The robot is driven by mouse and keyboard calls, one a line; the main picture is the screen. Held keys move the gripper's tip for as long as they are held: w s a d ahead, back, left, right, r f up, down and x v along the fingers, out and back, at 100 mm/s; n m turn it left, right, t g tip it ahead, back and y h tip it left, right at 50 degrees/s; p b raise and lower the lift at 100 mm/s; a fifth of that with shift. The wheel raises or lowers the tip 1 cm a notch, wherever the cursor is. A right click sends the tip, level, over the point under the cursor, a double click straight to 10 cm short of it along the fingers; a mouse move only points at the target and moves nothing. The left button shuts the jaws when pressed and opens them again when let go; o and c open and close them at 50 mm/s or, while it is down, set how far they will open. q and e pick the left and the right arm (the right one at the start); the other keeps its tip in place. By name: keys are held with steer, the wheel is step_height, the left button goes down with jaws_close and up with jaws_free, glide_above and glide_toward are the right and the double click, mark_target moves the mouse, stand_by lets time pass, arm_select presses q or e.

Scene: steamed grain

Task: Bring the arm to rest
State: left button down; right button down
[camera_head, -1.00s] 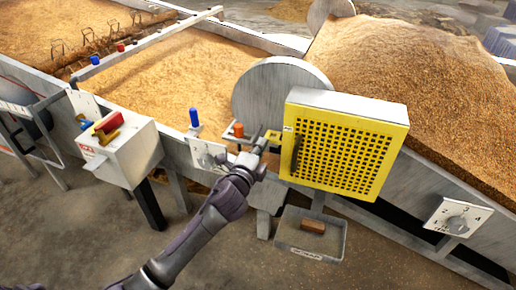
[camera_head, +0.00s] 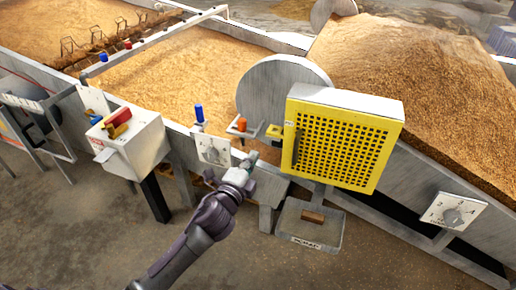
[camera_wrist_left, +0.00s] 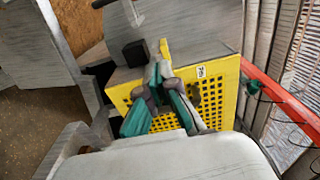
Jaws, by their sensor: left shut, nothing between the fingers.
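My left gripper (camera_head: 250,160) is shut and empty. In the head view it is in front of the grain trough's side wall, below and left of the yellow perforated guard (camera_head: 341,141), with a visible gap between them. The left wrist view shows its green-and-grey fingers (camera_wrist_left: 158,72) together, with the yellow guard (camera_wrist_left: 225,85) behind them. My left arm comes in from the bottom of the head view. My right gripper is not in view.
A grey disc (camera_head: 284,88) stands behind the guard. A tray (camera_head: 309,243) holding a brown block (camera_head: 313,217) is below it. A white box (camera_head: 135,145) with a red-and-yellow switch is at left. A dial plate (camera_head: 453,216) is at right. The floor at front left is clear.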

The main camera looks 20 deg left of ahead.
arm_select(q)
steer(key=s, duration=0.5)
steer(key=shift+s+r, duration=0.1)
steer(key=shift+s, duration=0.05)
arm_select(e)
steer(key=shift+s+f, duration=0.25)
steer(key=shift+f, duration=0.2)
